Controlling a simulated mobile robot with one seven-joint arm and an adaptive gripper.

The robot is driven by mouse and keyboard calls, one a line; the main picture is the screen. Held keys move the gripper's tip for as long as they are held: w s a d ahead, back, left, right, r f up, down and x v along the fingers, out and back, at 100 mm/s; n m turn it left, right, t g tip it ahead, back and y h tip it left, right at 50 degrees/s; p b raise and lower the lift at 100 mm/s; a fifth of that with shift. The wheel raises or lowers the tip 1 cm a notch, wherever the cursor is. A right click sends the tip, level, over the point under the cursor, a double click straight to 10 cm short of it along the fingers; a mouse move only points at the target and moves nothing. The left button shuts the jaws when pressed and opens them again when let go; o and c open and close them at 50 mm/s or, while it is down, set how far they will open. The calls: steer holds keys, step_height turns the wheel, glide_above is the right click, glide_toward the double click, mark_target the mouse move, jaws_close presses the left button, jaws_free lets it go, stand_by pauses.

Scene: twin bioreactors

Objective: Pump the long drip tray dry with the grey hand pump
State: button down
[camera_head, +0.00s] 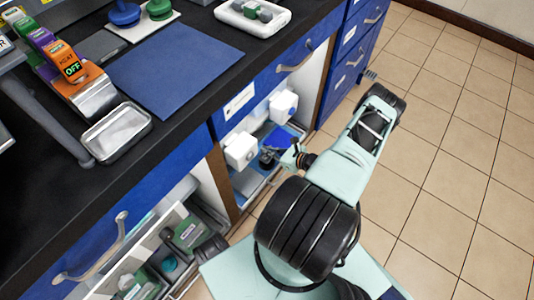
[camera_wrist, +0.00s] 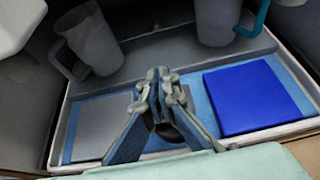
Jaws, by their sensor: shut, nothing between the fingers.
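My gripper (camera_wrist: 160,88) is shut and empty, with its fingertips together over the middle of a shallow grey tray (camera_wrist: 52,140) in the wrist view. In the head view my arm reaches into an open cabinet under the bench, and the gripper there is small and unclear. A silver, empty-looking metal tray (camera_head: 118,132) lies on the black benchtop; I cannot tell whether it is the long drip tray. I cannot pick out a grey hand pump for certain. Liquid cannot be made out in either tray.
In the wrist view, the grey tray holds a grey pad (camera_wrist: 103,127), a bright blue pad (camera_wrist: 252,98) and two grey handled jugs (camera_wrist: 93,42) (camera_wrist: 218,22). An open drawer (camera_head: 150,262) holds several items. Floor at right is clear.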

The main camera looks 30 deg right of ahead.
steer(key=shift+f+b, duration=1.25)
steer(key=shift+f, duration=0.4)
steer(key=shift+r+p, duration=1.4)
steer(key=shift+r, duration=0.3)
stand_by(0.7)
